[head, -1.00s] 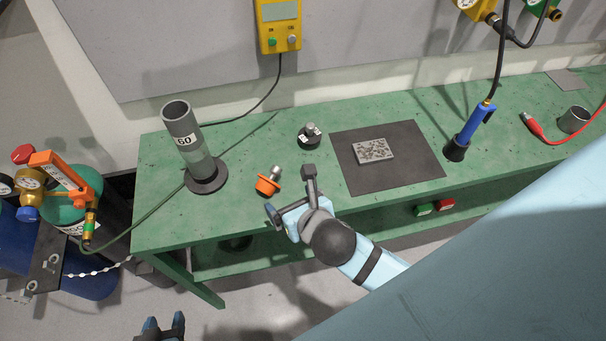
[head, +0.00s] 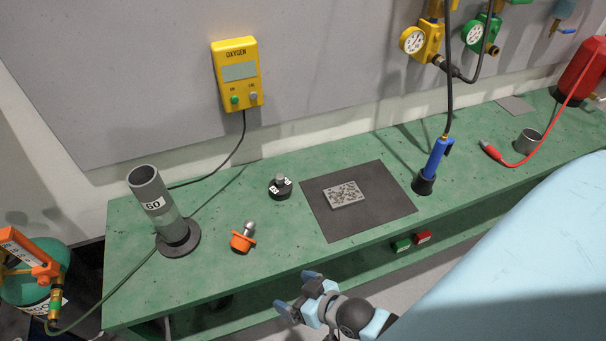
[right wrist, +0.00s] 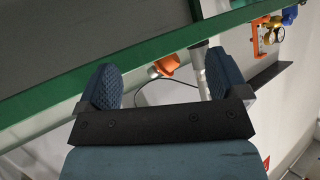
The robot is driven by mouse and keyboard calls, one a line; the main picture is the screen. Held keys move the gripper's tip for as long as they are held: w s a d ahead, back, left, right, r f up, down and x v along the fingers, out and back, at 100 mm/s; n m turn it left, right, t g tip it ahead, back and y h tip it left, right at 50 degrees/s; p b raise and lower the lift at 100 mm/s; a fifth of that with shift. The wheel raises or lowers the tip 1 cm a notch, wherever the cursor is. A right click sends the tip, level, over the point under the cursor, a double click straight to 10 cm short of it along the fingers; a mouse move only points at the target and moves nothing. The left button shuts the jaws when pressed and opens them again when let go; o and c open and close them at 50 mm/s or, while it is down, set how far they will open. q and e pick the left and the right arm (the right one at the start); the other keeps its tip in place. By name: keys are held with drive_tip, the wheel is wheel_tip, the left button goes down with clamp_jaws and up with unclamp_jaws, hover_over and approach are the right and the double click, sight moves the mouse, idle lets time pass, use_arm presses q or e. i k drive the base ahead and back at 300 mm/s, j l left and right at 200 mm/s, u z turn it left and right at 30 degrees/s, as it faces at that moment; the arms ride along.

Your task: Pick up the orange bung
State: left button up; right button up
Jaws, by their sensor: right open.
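The orange bung (head: 241,242) lies on the green bench near its front edge, with a grey metal stem on its upper side. In the right wrist view the orange bung (right wrist: 166,64) shows beyond the gap between my fingers, small and apart from them. My right gripper (head: 297,293) is open and empty. In the head view it appears in front of the bench edge, below and right of the bung. Its two blue pads show in the right wrist view (right wrist: 163,82). My left gripper is out of view.
A grey tube marked 60 (head: 152,192) stands left of the bung. A black bung-like piece (head: 280,190) sits behind it. A dark mat (head: 320,222) with a speckled plate (head: 345,194) lies to the right. The green bench (head: 200,278) is clear around the bung.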

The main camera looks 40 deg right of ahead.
sight(241, 241)
drive_tip(key=k+z, duration=0.15)
drive_tip(key=k, duration=0.35)
drive_tip(key=z, duration=1.4)
